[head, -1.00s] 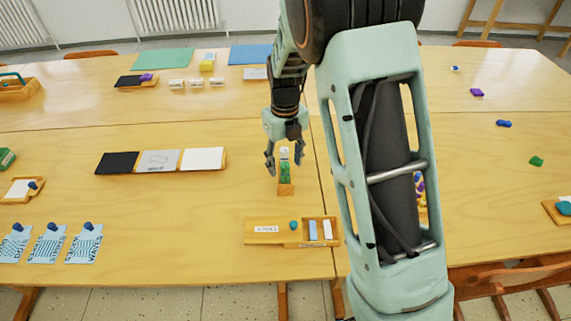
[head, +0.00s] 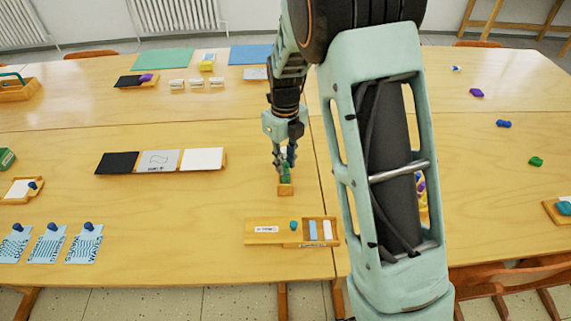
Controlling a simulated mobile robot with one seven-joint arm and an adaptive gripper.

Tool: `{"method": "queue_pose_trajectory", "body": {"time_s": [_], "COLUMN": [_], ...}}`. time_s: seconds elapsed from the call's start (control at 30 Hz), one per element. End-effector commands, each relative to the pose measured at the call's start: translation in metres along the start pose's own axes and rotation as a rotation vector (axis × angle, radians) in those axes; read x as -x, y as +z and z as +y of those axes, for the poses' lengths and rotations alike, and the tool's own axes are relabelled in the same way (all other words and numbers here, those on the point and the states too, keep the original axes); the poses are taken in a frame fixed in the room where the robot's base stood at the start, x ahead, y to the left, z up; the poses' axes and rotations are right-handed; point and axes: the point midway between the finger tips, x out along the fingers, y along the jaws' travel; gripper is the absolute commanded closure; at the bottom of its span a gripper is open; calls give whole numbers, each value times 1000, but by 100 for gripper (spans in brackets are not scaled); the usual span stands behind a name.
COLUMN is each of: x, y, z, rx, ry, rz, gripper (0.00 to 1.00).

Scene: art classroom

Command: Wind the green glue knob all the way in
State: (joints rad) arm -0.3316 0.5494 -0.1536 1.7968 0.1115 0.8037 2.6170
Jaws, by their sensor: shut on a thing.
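The green glue stick (head: 287,177) stands upright in a small wooden holder (head: 286,190) near the middle of the table. My gripper (head: 284,167) points down over it from above. Its fingers are on either side of the stick's upper part and shut on it. The fingers hide most of the stick. The knob is too small and too covered for me to tell its position.
A wooden tray (head: 262,239) with a teal knob and small blocks lies in front of the holder. A row of black, drawn and white cards (head: 160,161) lies to the left. Bare tabletop surrounds the holder. My arm hides part of the right side.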

Motion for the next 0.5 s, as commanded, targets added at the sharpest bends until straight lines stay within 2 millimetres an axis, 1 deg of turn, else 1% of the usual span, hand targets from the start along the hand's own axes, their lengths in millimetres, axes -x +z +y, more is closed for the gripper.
{"method": "queue_pose_trajectory", "body": {"time_s": [0.5], "x": [0], "y": [0], "z": [0], "rx": [633], "ry": [0], "rz": [0], "gripper": [91]}}
